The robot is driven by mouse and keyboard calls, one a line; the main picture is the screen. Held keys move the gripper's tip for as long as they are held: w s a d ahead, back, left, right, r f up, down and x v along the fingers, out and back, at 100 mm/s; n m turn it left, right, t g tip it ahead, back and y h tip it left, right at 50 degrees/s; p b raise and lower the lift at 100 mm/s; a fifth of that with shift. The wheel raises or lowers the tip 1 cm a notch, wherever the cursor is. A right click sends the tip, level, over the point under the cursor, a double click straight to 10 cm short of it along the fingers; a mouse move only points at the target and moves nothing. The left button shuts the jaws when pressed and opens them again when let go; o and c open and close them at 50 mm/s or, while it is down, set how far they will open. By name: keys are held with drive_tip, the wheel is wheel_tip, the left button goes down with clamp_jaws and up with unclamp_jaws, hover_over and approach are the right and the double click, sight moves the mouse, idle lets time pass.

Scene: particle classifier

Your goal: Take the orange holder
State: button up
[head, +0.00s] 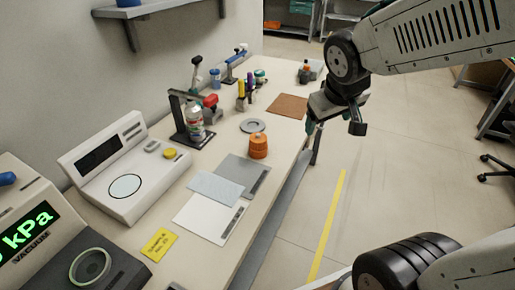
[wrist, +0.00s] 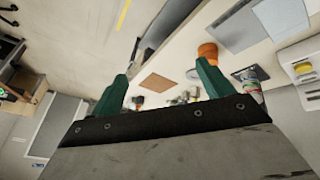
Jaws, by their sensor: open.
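The orange holder (head: 258,147) is a short, stepped round piece standing upright on the bench near its front edge. In the wrist view it shows (wrist: 208,51) just beyond the tip of the right green finger, partly hidden by it. My gripper (head: 312,124) hangs past the bench's front edge, to the right of and beyond the holder in the head view. In the wrist view its two green fingers (wrist: 160,75) are wide apart with nothing between them. The gripper is open and apart from the holder.
A grey ring (head: 253,125) lies just behind the holder, and a brown mat (head: 287,106) farther along. Flat plates (head: 245,172) lie nearer. A stand with a bottle (head: 194,122) and a white scale (head: 128,172) are to the left. The floor right of the bench is clear.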

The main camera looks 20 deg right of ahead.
drive_tip(key=w+d+f+n+t, duration=0.1)
drive_tip(key=w+d+f+t, duration=0.15)
drive_tip(key=w, duration=0.55)
drive_tip(key=n+t+y, duration=0.3)
drive_tip(key=n+y, duration=0.2)
drive_tip(key=y, duration=0.3)
approach(258, 137)
drive_tip(key=w+f, duration=0.2)
drive_tip(key=w, duration=0.1)
drive_tip(key=shift+w+d+f, duration=0.1)
drive_tip(key=shift+w+f, duration=0.05)
drive_tip(key=shift+f, duration=0.15)
drive_tip(key=shift+a+f+y, duration=0.35)
drive_tip(key=shift+a+y, duration=0.15)
drive_tip(key=shift+y, duration=0.1)
drive_tip(key=x, duration=0.7)
drive_tip(key=shift+w+a+r, duration=0.1)
drive_tip(key=shift+w+a, duration=0.1)
drive_tip(key=shift+a, duration=0.15)
drive_tip(key=c, duration=1.3)
drive_tip(key=shift+c, duration=1.2)
drive_tip(key=shift+r, duration=0.15)
